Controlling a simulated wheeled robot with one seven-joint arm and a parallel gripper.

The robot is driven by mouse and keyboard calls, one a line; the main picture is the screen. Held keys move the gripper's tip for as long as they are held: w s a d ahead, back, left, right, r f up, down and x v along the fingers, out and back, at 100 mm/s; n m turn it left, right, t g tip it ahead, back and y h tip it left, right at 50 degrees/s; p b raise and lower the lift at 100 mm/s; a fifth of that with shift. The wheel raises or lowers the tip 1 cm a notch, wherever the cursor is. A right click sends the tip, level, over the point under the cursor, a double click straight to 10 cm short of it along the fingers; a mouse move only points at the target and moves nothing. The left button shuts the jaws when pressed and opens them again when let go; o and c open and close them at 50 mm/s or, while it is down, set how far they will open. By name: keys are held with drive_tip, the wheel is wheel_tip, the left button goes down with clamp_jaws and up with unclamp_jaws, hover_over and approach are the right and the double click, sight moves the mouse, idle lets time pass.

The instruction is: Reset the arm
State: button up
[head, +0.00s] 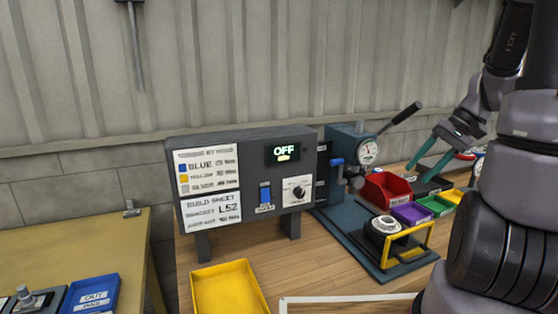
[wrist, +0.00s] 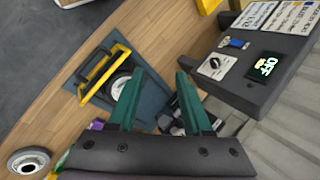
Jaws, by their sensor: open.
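My gripper (head: 418,172) shows at the right of the head view, with two green fingers spread apart and nothing between them. It is held to the right of the press, near the bins. In the wrist view my gripper (wrist: 160,76) is also open and empty, with the bench and press base beyond it. My arm comes in from the right edge of the head view, and its near links hide the bench's right part.
A control box (head: 252,172) reading OFF stands on the wooden bench (head: 300,262). A blue-grey press (head: 345,175) with a raised lever, a yellow guard (head: 428,238), and a red bin (head: 387,190) are nearby. A yellow tray (head: 228,288) lies in front.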

drive_tip(key=s+a+r+t+h, duration=0.2)
drive_tip(key=s+a+r+t, duration=0.1)
drive_tip(key=r, duration=0.5)
drive_tip(key=s+a+r+t+h, duration=0.2)
drive_tip(key=s+a+r+t, duration=0.1)
drive_tip(key=s+a+r, duration=0.2)
wheel_tip(320, 180, up, 4)
drive_tip(key=a, duration=0.2)
drive_tip(key=shift+s+a+f, duration=0.2)
drive_tip(key=shift+s+a, duration=0.1)
